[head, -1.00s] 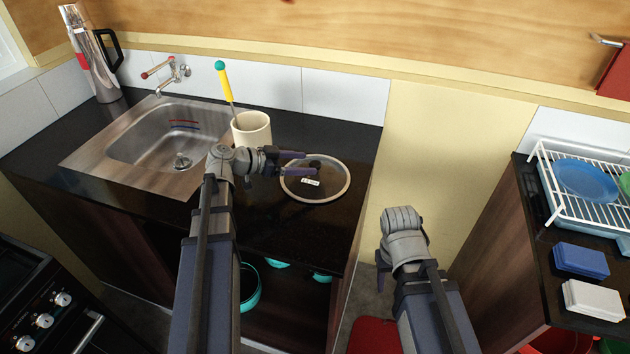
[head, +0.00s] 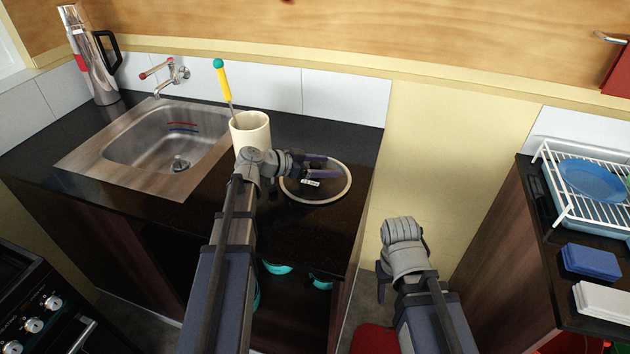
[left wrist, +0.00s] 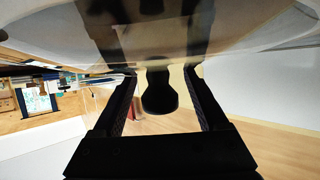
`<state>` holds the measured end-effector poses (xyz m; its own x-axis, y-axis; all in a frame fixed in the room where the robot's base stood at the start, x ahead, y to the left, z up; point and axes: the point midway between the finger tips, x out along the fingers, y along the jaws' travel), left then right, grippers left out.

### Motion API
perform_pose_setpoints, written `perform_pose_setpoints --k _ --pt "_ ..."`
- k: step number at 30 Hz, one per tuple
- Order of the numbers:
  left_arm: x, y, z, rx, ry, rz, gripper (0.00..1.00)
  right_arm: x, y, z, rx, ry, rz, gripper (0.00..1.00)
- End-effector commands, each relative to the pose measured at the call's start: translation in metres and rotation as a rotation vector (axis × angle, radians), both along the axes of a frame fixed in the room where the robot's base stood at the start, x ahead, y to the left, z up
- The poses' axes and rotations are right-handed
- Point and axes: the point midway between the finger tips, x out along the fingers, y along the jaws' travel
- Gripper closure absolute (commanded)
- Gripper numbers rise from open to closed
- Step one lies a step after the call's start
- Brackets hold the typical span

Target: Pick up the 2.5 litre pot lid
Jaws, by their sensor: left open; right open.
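The pot lid (head: 347,190) is a round clear glass disc with a pale rim and a small white label, lying on the dark worktop right of the cream pot. My left gripper (head: 328,168) is open and reaches over the lid from the left, hiding part of it. In the left wrist view the glass lid (left wrist: 230,35) fills the top, and its dark knob (left wrist: 158,95) shows between the two open fingers (left wrist: 160,100). I cannot tell whether the fingers touch the knob. My right gripper (head: 383,285) hangs low right of the worktop, empty.
The cream utensil pot (head: 252,135) with a yellow-handled tool (head: 224,85) stands just behind my left gripper. A steel sink (head: 150,150) is to the left.

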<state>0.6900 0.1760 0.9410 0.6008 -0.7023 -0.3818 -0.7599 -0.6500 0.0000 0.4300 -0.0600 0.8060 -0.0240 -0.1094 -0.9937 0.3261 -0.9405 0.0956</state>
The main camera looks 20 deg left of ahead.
Motion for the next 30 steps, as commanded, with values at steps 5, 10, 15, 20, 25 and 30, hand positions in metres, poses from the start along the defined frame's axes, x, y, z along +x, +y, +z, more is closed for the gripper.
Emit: perform_pose_setpoints --k 5,10,15,20,25,30 --pt "-0.0002 0.0002 0.0007 0.000 0.000 0.001 0.25 0.0000 0.0000 0.0007 0.000 0.000 0.000 0.50" --pt "-0.0003 0.0003 0.0007 0.000 0.000 0.001 0.44 0.0000 0.0000 0.0007 0.000 0.000 0.000 0.50" --pt "-0.0003 0.0005 0.0007 0.000 0.000 0.001 0.63 0.0000 0.0000 0.0007 0.000 0.000 0.000 0.50" --pt "-0.0002 0.0006 0.0007 0.000 0.000 0.001 0.81 0.0000 0.0001 0.0007 0.000 0.000 0.000 0.50" --pt "-0.0004 0.0006 0.0006 0.000 0.000 0.001 1.00 0.0000 0.0000 0.0007 0.000 0.000 0.000 0.50" --pt "-0.0004 0.0006 0.0006 0.000 0.000 0.001 1.00 0.0000 0.0000 0.0007 0.000 0.000 0.000 0.50"
